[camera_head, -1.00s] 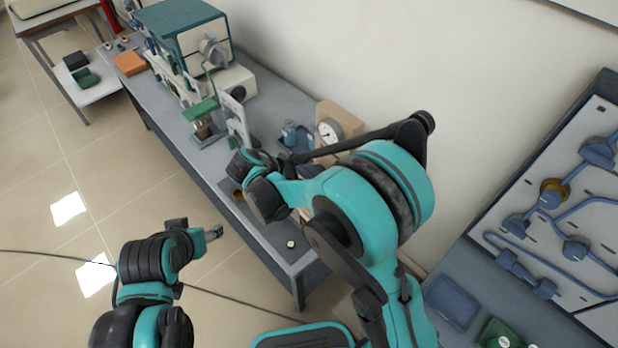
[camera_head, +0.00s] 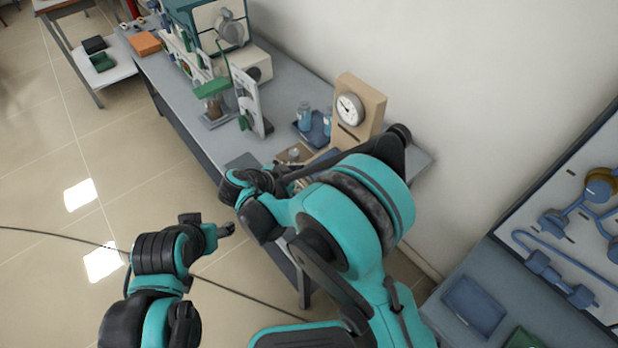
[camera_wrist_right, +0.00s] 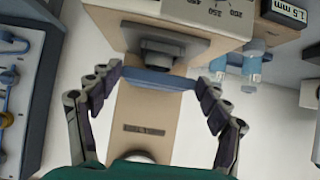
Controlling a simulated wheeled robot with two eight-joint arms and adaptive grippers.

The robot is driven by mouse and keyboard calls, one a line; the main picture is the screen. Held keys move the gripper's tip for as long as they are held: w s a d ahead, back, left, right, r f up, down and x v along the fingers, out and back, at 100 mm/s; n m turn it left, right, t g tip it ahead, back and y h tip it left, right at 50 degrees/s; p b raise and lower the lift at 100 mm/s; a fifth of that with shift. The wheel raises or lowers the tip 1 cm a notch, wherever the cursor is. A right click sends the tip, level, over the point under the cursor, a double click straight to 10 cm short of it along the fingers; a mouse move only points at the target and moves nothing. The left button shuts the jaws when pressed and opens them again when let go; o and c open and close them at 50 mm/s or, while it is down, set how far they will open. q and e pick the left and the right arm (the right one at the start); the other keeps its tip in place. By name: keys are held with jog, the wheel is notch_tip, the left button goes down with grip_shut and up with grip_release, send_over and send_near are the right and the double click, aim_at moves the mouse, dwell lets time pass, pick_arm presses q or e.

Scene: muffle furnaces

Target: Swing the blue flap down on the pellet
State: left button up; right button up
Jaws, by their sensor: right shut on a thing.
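In the right wrist view, the blue flap (camera_wrist_right: 150,78) shows as a short blue bar under a dark grey block. My right gripper (camera_wrist_right: 158,84) has one finger at each end of the bar and is shut on it. In the head view the right hand (camera_head: 258,190) is low in front of the beige dial stand (camera_head: 372,100), and its fingertips are mostly hidden by my own arm. I cannot make out the pellet in either current view. My left gripper (camera_head: 226,229) hangs over the floor, clear of the bench; its jaw opening is unclear.
The grey bench (camera_head: 290,95) carries a blue tray with small bottles (camera_head: 312,128), an upright white panel (camera_head: 247,100) and a teal furnace (camera_head: 195,15). A wall board with blue dumbbell-shaped parts (camera_head: 570,240) stands at right.

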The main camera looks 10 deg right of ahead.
jog(key=shift+s+a+f, duration=0.1)
jog(key=shift+s+f, duration=0.05)
jog(key=shift+f, duration=0.2)
jog(key=o, duration=1.7)
jog(key=shift+r, duration=0.15)
notch_tip(320, 180, up, 10)
jog(key=s+d+f+n+y, duration=0.1)
jog(key=s+d+n+y, duration=0.3)
jog(key=s, duration=0.4)
jog(key=s+d+n+t+y, duration=0.1)
jog(key=s+d+n+y, duration=0.4)
jog(key=s+d+n, duration=0.2)
jog(key=shift+s+d+f, duration=0.35)
jog(key=shift+s+d, duration=0.4)
jog(key=shift+s, duration=0.3)
